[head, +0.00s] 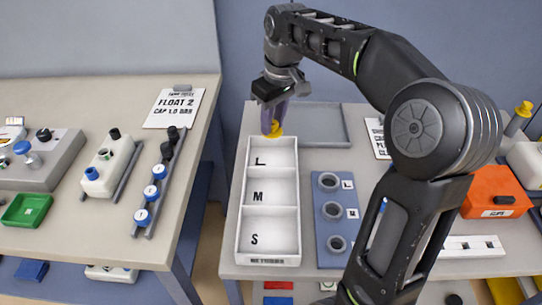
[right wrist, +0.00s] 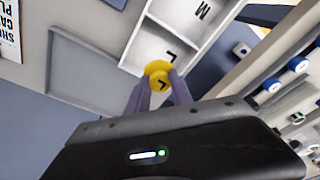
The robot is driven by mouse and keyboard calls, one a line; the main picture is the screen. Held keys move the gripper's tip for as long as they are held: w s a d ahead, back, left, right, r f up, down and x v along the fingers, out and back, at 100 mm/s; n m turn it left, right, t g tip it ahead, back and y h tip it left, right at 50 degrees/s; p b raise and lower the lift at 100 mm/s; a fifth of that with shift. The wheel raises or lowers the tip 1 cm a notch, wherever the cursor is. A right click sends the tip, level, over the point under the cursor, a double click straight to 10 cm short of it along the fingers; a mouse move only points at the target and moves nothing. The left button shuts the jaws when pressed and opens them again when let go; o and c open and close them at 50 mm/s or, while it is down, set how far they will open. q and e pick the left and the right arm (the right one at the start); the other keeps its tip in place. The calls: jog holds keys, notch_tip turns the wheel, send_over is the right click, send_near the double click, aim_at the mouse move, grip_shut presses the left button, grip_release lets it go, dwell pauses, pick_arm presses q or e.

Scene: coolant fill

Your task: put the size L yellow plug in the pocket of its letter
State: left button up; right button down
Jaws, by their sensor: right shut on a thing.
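The yellow plug (head: 274,128) is held at the tips of my right gripper (head: 273,118), just beyond the far edge of the white tray. In the right wrist view the plug (right wrist: 158,77) shows a dark L on its face between the two fingers (right wrist: 160,95). The white tray (head: 240,235) has three pockets lettered L, M and S from far to near. The L pocket (head: 280,153) is nearest the plug, and its bottom looks empty. The plug is near the tray's outer wall and not inside a pocket; its exact height is unclear. My left gripper is not in view.
A blue plate (head: 324,247) with several dark rings lies right of the tray. A grey shallow tray (head: 343,126) is behind it. An orange box (head: 490,190) stands at the right. A second table with a green tray (head: 27,210) is left, across a gap.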

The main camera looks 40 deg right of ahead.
aim_at(277, 127)
notch_tip(277, 127, down, 5)
jog(key=shift+f, duration=0.2)
jog(key=shift+f, duration=0.1)
jog(key=shift+f, duration=1.75)
jog(key=shift+f, duration=0.15)
jog(key=c, duration=1.1)
grip_release()
jog(key=r, duration=0.4)
jog(key=s+r, duration=0.1)
jog(key=r, duration=0.3)
jog(key=s+r, duration=0.1)
jog(key=r, duration=0.3)
jog(key=shift+d+r, duration=0.15)
